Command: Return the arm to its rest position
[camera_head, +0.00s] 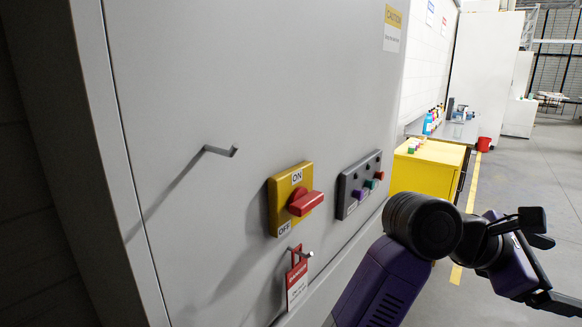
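My arm reaches in from the bottom edge and bends at a black joint in the lower right. My gripper (550,271) is at the far right, over the floor and clear of the grey cabinet (240,80). Its dark fingers stand apart, with nothing seen between them. The red rotary switch (306,203) sits on a yellow plate marked ON and OFF on the cabinet front. Its handle points to the right. A red and white danger tag (297,280) hangs on a peg below the switch.
A dark panel (360,184) with coloured buttons is right of the switch. A bare peg (221,151) sticks out at the upper left. Behind my arm stand a yellow cabinet (425,170), a bench with bottles, and a red bucket (484,144). The floor at right is open.

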